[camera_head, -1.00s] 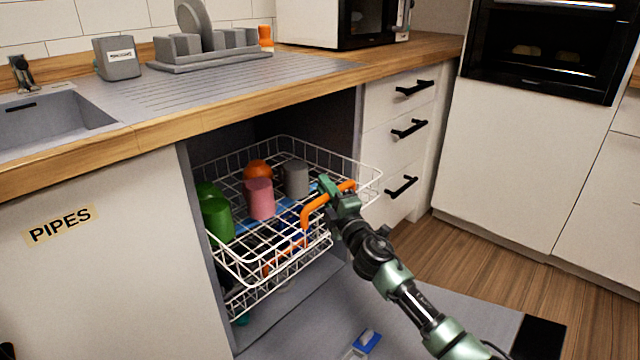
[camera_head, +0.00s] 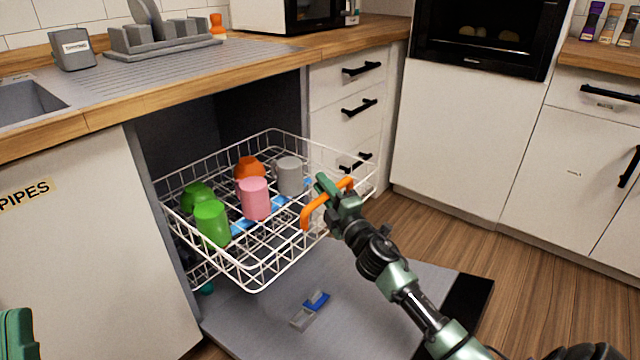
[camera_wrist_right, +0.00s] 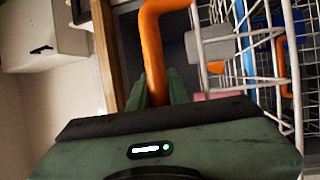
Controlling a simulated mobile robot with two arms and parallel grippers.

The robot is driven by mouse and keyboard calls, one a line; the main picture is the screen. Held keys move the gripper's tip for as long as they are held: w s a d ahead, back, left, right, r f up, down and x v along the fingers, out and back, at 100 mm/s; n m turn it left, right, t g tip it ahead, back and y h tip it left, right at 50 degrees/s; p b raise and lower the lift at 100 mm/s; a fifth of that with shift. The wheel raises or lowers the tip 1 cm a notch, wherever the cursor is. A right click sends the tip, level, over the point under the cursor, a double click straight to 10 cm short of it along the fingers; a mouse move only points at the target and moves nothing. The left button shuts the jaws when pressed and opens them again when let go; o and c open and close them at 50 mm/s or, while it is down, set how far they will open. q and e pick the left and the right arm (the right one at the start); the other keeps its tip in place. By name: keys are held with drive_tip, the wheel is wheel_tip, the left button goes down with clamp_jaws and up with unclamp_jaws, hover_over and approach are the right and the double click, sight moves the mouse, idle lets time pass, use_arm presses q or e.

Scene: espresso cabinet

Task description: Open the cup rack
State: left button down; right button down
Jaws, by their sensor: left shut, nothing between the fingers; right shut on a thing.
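The cup rack (camera_head: 258,276) is a white wire basket pulled well out of the dark opening under the counter. It holds green cups (camera_head: 212,222), a pink cup (camera_head: 255,199), a grey cup (camera_head: 289,177) and an orange cup (camera_head: 249,168). An orange handle (camera_head: 313,212) is on its front side. My right gripper (camera_head: 333,192) is shut on this handle; the handle also shows between the fingers in the right wrist view (camera_wrist_right: 153,55). A green part of my left gripper (camera_head: 18,335) shows at the bottom left corner; its fingertips are not clear.
The lowered grey door (camera_head: 400,290) lies below the rack, with a small blue and grey item (camera_head: 312,308) on it. A drawer cabinet (camera_head: 345,125) with black handles stands close to the rack's right side. Wooden floor (camera_head: 430,235) is clear to the right.

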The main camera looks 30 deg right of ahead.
idle(0.3)
drive_tip(key=c, duration=1.3)
unclamp_jaws()
use_arm(q)
drive_tip(key=w+f+g, duration=0.1)
drive_tip(key=w+f+g+p, duration=0.1)
drive_tip(key=f, duration=0.1)
drive_tip(key=shift+w+d+f+g+y, duration=0.15)
drive_tip(key=shift+w+f+g+y, duration=0.1)
drive_tip(key=shift+w+g+y, duration=0.05)
use_arm(e)
drive_tip(key=s, duration=0.2)
drive_tip(key=s+f, duration=0.1)
drive_tip(key=s, duration=0.4)
drive_tip(key=shift+s+a+f, duration=0.25)
drive_tip(key=shift+s+a, duration=0.05)
drive_tip(key=shift+s, duration=0.1)
